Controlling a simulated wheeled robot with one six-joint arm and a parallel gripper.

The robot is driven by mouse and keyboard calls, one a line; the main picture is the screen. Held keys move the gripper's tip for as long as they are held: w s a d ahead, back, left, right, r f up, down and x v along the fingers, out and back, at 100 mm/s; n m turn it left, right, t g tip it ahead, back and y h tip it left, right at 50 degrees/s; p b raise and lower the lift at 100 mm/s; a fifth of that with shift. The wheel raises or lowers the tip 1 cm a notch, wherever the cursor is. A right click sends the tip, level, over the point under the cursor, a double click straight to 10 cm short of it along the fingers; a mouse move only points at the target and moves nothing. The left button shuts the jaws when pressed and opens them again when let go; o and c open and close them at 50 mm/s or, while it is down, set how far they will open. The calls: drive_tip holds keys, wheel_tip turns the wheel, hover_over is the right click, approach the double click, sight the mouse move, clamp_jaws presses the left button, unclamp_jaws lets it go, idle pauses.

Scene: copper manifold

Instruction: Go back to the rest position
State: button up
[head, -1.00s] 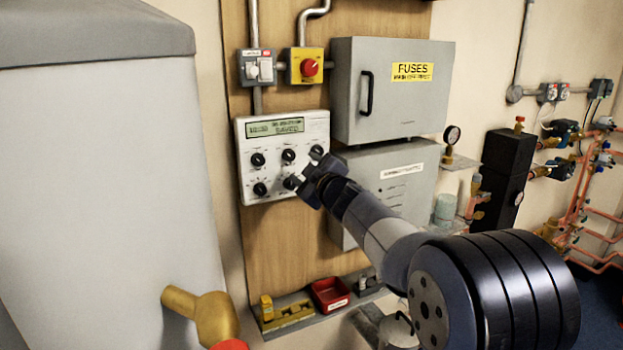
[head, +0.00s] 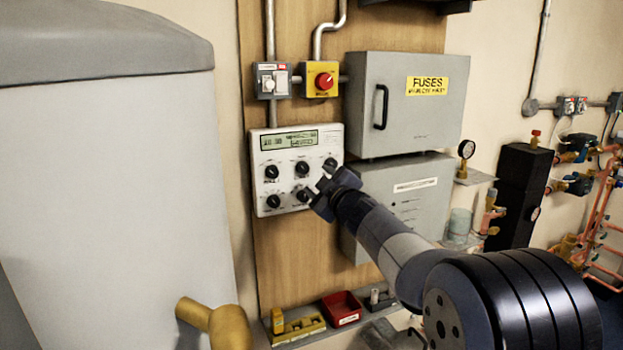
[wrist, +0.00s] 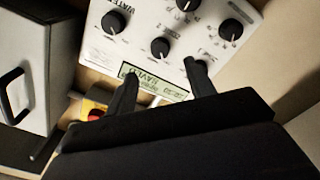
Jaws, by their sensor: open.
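My gripper (head: 322,192) is in front of the lower right part of the white control panel (head: 262,190), which has a display and several black knobs. In the wrist view my gripper (wrist: 160,80) has its two dark fingers spread apart, with nothing between them but the panel's display (wrist: 150,84) behind. The panel (wrist: 150,25) appears upside down there, with black knobs beyond the fingertips. In the head view my gripper hides part of the panel's right-hand knobs. I cannot tell whether a fingertip touches the panel.
The grey fuse box (head: 405,110) and a lower grey box (head: 425,205) are right of the panel. A yellow box with a red switch (head: 321,80) is above. A red tray (head: 342,308) sits on a low shelf. A large grey tank (head: 110,190) fills the left.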

sight(305, 170)
drive_tip(key=p+x, duration=0.2)
drive_tip(key=x, duration=0.6)
